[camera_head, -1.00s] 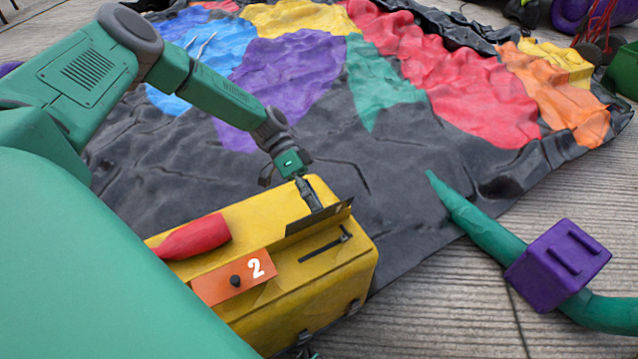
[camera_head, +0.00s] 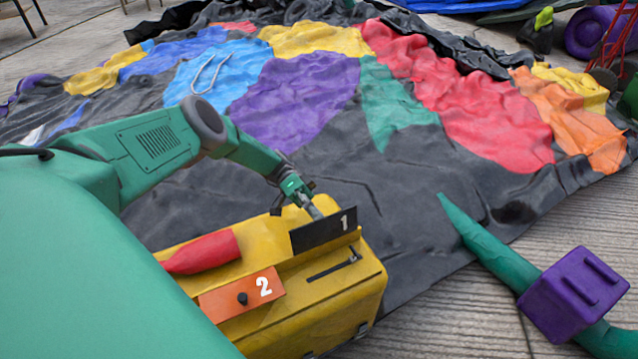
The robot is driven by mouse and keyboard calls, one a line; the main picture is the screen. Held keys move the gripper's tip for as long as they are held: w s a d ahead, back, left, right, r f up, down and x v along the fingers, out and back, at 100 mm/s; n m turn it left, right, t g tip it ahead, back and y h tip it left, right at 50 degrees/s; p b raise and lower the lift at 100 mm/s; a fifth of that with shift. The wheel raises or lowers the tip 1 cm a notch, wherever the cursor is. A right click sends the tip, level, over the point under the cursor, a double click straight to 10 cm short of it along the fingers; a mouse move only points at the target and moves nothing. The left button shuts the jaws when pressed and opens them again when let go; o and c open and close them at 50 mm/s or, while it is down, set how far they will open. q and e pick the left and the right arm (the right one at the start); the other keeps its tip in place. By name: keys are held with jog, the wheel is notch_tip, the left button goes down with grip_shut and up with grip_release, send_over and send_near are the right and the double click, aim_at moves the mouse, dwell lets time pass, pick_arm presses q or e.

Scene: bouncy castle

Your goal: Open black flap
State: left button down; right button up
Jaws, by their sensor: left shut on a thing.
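The black flap (camera_head: 325,231) with a white "1" stands raised on top of the yellow box (camera_head: 345,300), its numbered face turned towards me. Behind it is my left gripper (camera_head: 314,211), shut on the flap at its upper left edge; the fingertips are partly hidden by the flap. In front of the flap, a dark slot with a small lever (camera_head: 335,265) shows on the box top. My right gripper is not in view.
An orange flap (camera_head: 240,295) marked "2" with a black knob and a red cylinder (camera_head: 203,253) are on the box's left part. A green tube with a purple block (camera_head: 572,295) lies to the right. The deflated multicoloured castle sheet (camera_head: 400,185) spreads behind.

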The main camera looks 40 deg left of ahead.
pick_arm(q)
jog(key=shift+w, duration=0.25)
jog(key=c, duration=1.7)
grip_release()
jog(key=shift+f, duration=0.1)
jog(key=shift+a, duration=0.1)
notch_tip(320, 180, up, 10)
jog(key=shift+f, duration=0.1)
